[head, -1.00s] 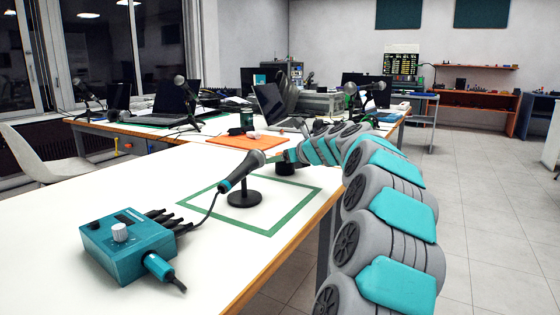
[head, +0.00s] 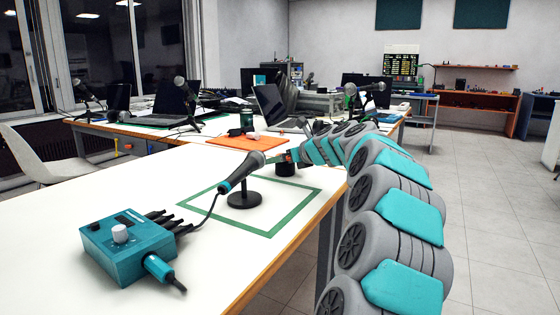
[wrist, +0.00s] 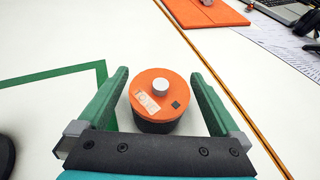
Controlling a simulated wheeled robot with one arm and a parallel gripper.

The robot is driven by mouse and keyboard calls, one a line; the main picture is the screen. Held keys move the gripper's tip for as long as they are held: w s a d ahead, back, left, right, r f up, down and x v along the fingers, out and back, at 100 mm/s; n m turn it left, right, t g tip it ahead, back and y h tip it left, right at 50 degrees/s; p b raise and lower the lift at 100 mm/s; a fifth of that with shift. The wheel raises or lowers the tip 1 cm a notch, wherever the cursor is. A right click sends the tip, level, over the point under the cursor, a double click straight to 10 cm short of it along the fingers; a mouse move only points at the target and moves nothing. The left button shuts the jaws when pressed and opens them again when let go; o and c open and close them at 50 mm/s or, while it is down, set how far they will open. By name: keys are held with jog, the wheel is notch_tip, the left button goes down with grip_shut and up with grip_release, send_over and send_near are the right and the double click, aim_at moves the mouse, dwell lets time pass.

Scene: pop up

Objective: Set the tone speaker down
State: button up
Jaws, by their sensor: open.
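The tone speaker (wrist: 157,98) is a short round black body with an orange top, a silver knob and a "TONE" label. In the wrist view it stands upright on the white table between the two green fingers of my gripper (wrist: 160,95), with a visible gap on each side. My gripper is open around it. In the head view the speaker's dark body (head: 286,168) shows at the end of my arm, near the far corner of the green tape square (head: 314,205); its top is mostly hidden.
A microphone on a round stand (head: 243,199) stands inside the tape square, wired to a teal box (head: 127,247) at the front left. An orange mat (head: 240,142) lies beyond. The table's wooden edge (wrist: 215,75) runs close to the speaker's right.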

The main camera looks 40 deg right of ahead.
jog(key=p+v, duration=0.1)
jog(key=v, duration=0.8)
jog(key=shift+s+r, duration=0.45)
jog(key=shift+s, duration=0.5)
